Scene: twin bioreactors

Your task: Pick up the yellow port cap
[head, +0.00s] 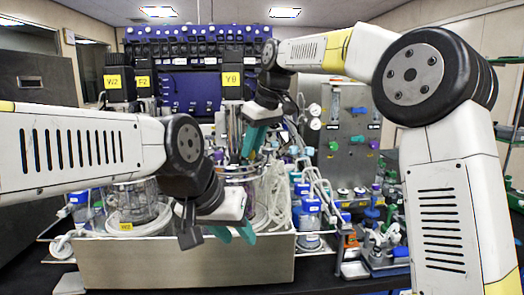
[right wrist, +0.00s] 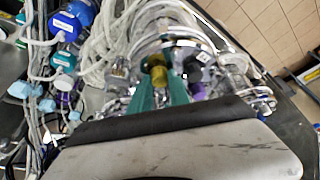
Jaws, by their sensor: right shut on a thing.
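The yellow port cap (right wrist: 158,72) shows in the right wrist view, between the tips of my right gripper's teal fingers (right wrist: 158,92). My right gripper is shut on it. In the head view my right gripper (head: 250,152) points down over the headplate area of the glass vessel behind the tray. The cap cannot be made out clearly there. From these frames I cannot tell whether the cap is clear of its port. My left gripper (head: 234,236) is lower, in front of the tray's front wall, with its teal fingers apart and nothing between them.
A pale tray (head: 180,265) holds glass vessels and coiled tubing (head: 275,190). Blue-capped bottles (head: 310,205) and small fittings crowd the right. A grey control cabinet (head: 350,130) stands behind. Purple and dark fittings sit close around the cap in the right wrist view.

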